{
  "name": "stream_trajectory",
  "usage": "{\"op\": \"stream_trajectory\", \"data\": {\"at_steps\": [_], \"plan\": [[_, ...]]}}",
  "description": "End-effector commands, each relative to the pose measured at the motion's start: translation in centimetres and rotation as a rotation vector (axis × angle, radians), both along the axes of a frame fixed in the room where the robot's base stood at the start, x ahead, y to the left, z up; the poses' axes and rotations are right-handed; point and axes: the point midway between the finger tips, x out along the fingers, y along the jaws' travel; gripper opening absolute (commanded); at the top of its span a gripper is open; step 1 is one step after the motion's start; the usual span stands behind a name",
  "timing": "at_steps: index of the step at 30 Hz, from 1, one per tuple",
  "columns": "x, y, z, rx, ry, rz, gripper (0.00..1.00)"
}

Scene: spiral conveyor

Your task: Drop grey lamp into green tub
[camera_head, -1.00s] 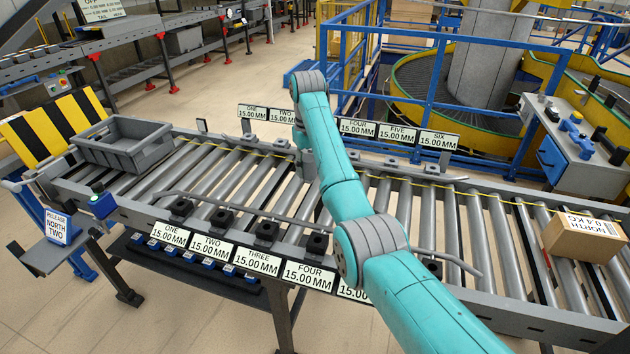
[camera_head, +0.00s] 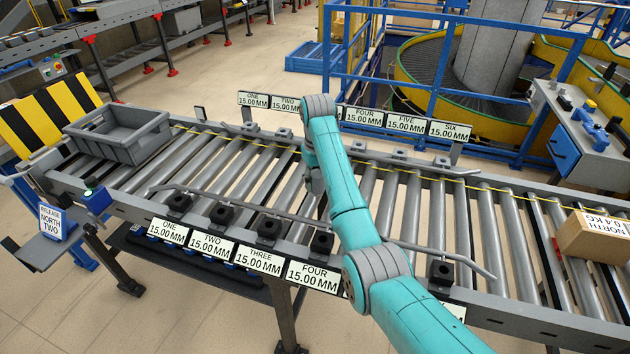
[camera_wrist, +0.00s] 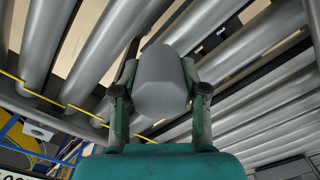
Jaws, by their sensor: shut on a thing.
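A smooth grey block-like thing (camera_wrist: 162,82), perhaps the grey lamp, is held between the two fingers of my gripper (camera_wrist: 160,92) in the wrist view. My gripper is shut on it, with rollers behind it. In the head view my arm comes down over the middle of the roller conveyor, and its links hide most of the gripper and the held thing. I see no green tub in either view. An open grey tote (camera_head: 118,150) stands at the left end of the conveyor.
The roller conveyor (camera_head: 435,215) has raised rails and label plates along both sides. A cardboard box (camera_head: 593,237) lies at its right end. A blue railing (camera_head: 440,70) and a control desk (camera_head: 590,140) stand behind. A release button post (camera_head: 96,199) is at the left front.

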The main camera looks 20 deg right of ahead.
Motion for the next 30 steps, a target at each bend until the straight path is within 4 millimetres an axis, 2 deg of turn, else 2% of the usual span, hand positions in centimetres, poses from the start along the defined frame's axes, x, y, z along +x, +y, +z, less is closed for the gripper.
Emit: {"op": "stream_trajectory", "data": {"at_steps": [2, 13, 14, 16, 26, 30], "plan": [[-0.1, -0.1, -0.7, 0.0, -0.001, 0.0, 0.01], [-0.1, -0.1, -1.1, 0.0, -0.001, 0.0, 0.01], [-0.1, -0.1, -1.0, 0.0, -0.002, 0.0, 0.5], [-0.1, -0.1, -1.0, 0.0, -0.002, 0.0, 0.68], [-0.1, -0.1, -0.9, 0.0, -0.002, 0.0, 0.68], [0.1, 0.0, 0.2, 0.0, -0.003, 0.0, 0.68]]}}
